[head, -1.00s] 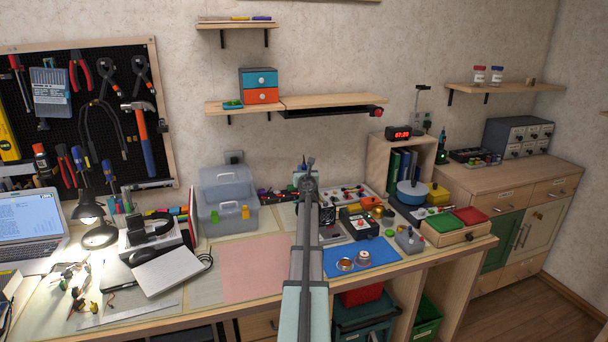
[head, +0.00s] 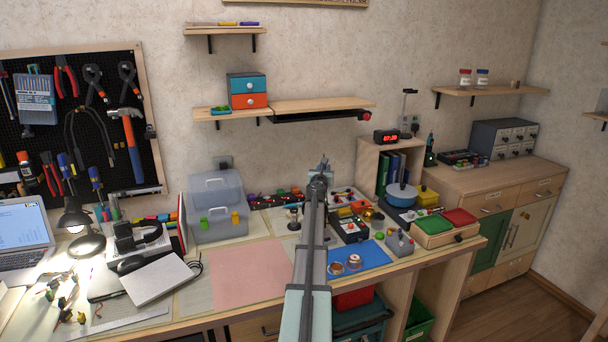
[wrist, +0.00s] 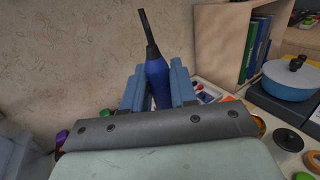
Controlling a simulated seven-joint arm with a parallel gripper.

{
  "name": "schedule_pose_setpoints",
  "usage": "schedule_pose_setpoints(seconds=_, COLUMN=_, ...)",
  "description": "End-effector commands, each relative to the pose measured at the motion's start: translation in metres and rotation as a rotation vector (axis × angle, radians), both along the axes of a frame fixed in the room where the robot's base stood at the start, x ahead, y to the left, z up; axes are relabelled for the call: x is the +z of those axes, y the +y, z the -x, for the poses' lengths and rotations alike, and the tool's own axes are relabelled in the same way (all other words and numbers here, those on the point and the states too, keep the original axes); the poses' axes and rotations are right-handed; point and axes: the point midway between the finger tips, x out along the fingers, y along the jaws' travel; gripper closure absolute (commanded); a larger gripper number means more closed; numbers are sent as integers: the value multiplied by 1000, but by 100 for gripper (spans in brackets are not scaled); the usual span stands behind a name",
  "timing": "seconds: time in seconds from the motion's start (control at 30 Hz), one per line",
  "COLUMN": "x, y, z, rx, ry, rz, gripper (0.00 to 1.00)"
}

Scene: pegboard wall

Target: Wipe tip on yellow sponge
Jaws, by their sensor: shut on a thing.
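My gripper (wrist: 158,92) is shut on a blue-handled tool, which looks like a soldering iron (wrist: 157,72). The tool points up and away, with its dark, thin tip at the top of the wrist view. In the head view my gripper (head: 321,168) is raised over the back of the bench, and my arm hides much of it. I cannot clearly make out a yellow sponge.
A blue pot (head: 402,195) and an open-fronted shelf box (wrist: 232,42) stand to the right. A blue mat (head: 372,256) with small round tins lies in front. A clear toolbox (head: 217,205) stands left; the pink mat (head: 247,275) is bare.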

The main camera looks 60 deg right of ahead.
Motion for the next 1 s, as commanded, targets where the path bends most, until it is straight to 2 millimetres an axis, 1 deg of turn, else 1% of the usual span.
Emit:
schedule_pose_setpoints(seconds=0.03, x=1, y=-8, z=15, rx=-42, ry=0, rz=-2, gripper=100)
schedule_pose_setpoints(seconds=0.1, x=2, y=-15, z=33, rx=-92, ry=0, rz=-7, gripper=100)
schedule_pose_setpoints(seconds=0.2, x=2, y=-23, z=54, rx=-149, ry=3, rz=-16, gripper=100)
schedule_pose_setpoints(seconds=0.33, x=1, y=-27, z=69, rx=-192, ry=4, rz=-25, gripper=100)
schedule_pose_setpoints(seconds=0.43, x=-1, y=-29, z=74, rx=-206, ry=5, rz=-28, gripper=100)
schedule_pose_setpoints(seconds=0.57, x=-6, y=-29, z=74, rx=-208, ry=6, rz=-29, gripper=100)
schedule_pose_setpoints(seconds=1.0, x=-37, y=-29, z=74, rx=-207, ry=6, rz=-29, gripper=100)
